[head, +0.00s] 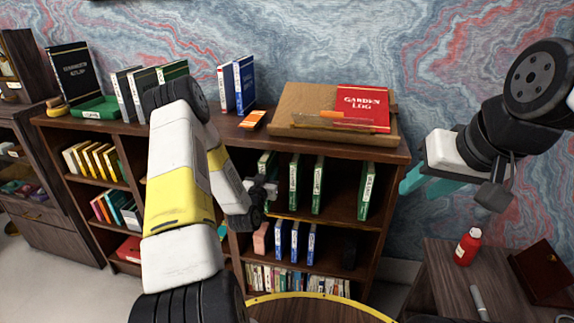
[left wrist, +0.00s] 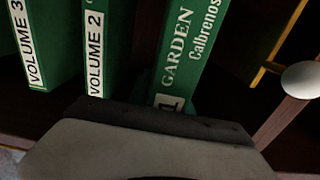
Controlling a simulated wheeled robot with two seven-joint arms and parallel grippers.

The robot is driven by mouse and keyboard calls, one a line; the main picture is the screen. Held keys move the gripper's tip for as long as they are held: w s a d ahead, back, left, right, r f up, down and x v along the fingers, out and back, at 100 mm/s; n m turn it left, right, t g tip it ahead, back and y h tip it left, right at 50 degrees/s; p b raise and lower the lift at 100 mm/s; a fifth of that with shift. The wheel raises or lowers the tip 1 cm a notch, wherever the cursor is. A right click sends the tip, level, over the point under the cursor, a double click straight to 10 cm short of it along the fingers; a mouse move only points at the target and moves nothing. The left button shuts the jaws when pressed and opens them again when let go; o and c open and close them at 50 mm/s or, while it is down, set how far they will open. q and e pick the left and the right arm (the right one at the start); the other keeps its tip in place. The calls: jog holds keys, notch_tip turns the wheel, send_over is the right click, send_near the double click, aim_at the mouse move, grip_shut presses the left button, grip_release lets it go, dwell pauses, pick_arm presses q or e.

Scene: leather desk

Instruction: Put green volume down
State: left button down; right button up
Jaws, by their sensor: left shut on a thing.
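My left gripper (head: 264,190) is at the upper shelf opening of the bookcase. It is shut on a green volume (head: 266,162), which shows just behind the fingers and is partly hidden by them. In the left wrist view the green volume nearest the gripper (left wrist: 185,55) shows "GARDEN" and a "1" label on its spine; its lower end is hidden by the gripper. Volume 2 (left wrist: 97,50) and volume 3 (left wrist: 35,45) stand to its left there. My right gripper (head: 426,182), with teal fingers apart, is empty in the air right of the bookcase.
More green volumes (head: 293,182) stand upright on the same shelf, one (head: 366,190) at its right end. Blue books (head: 295,241) stand on the shelf below. A wooden board (head: 300,100) with a red book (head: 362,106) lies on top. A red bottle (head: 467,246) stands on the right table.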

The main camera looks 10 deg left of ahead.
pick_arm(q)
jog(key=w, duration=0.7)
jog(key=shift+w+d, duration=0.1)
jog(key=shift+w+f, duration=0.1)
jog(key=shift+f, duration=1.6)
jog(key=c, duration=1.2)
grip_release()
jog(key=shift+f, duration=0.2)
jog(key=shift+o, duration=0.2)
jog(key=shift+r, duration=0.15)
jog(key=s, duration=1.2)
jog(key=shift+a, duration=0.2)
